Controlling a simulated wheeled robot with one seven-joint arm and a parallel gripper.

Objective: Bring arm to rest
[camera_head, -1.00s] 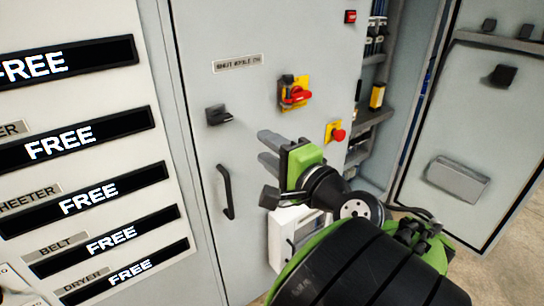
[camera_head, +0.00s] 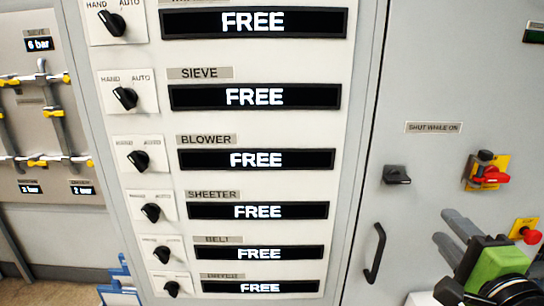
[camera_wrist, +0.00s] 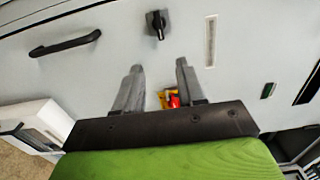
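My gripper (camera_head: 451,236) is at the lower right of the head view, in front of the grey cabinet door (camera_head: 425,160). Its two grey fingers stand apart with nothing between them. In the wrist view the fingers (camera_wrist: 157,85) are also apart and empty, pointing at the door's face. They appear clear of the door, though the exact distance cannot be told. The green gripper body fills the bottom of the wrist view.
The door has a black handle (camera_head: 375,253), a black knob (camera_head: 397,175), a red-yellow switch (camera_head: 486,171) and a red button (camera_head: 531,237). Left of it is a panel with several FREE displays (camera_head: 254,97) and HAND/AUTO knobs (camera_head: 125,98). A pipework panel (camera_head: 42,110) stands far left.

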